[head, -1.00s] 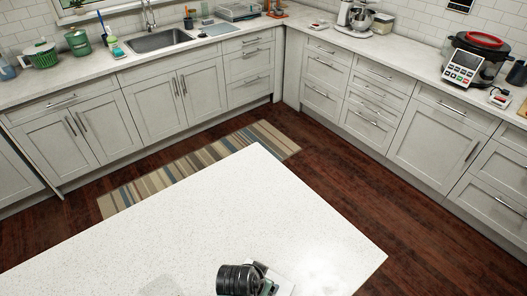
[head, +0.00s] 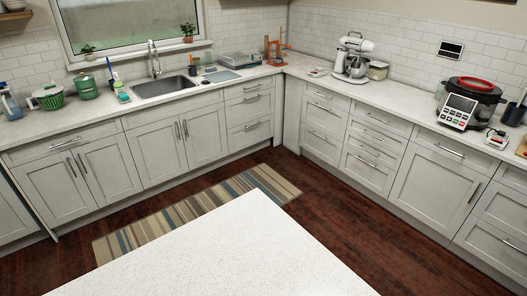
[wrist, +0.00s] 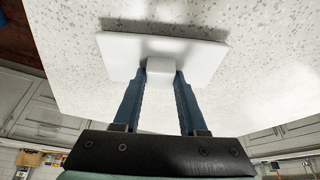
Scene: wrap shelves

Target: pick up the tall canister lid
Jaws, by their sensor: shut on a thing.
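The canister lid (wrist: 205,58) shows in the wrist view as a flat white rectangular plate with a small white block-shaped knob (wrist: 160,66) on it. My gripper (wrist: 160,75) has its two blue-grey fingers on either side of the knob and is shut on it. A dark shadow lies on the speckled surface beside the lid, and the lid looks apart from that surface. No canister can be made out in the wrist view. Neither the gripper nor the lid shows in the head view now.
The white speckled island top (head: 225,255) is bare where the head view shows it. A striped rug (head: 200,208) lies on the wood floor beyond. The back counters carry a sink (head: 178,88), a stand mixer (head: 353,58) and a cooker with a red-rimmed lid (head: 475,95).

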